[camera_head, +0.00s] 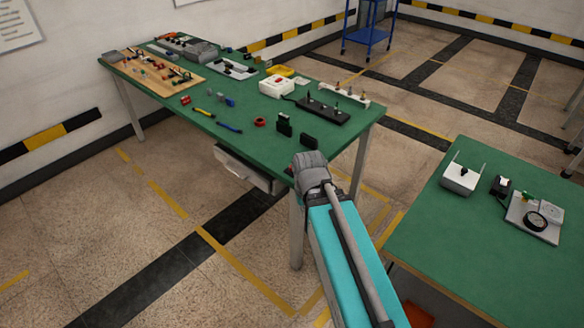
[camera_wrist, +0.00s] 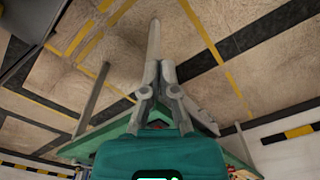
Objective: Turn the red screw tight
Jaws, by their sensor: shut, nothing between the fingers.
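The red screw cannot be made out for certain. A wooden board (camera_head: 150,75) at the far left of the long green table (camera_head: 232,130) carries several small red, orange and dark parts, too small to tell apart. In the wrist view my gripper (camera_wrist: 160,68) is shut and empty, with its two grey fingers together. It points at the floor and table legs by the edge of a green table (camera_wrist: 118,132). In the head view my fingers are hidden behind my arm, which reaches toward the table's near right corner.
The long table also holds a white box (camera_head: 276,87), a black rack (camera_head: 323,109), a yellow tray (camera_head: 280,71) and small tools. A second green table (camera_head: 480,245) at right bears a white holder (camera_head: 460,178) and a dial device (camera_head: 536,217). Open floor lies in front and between.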

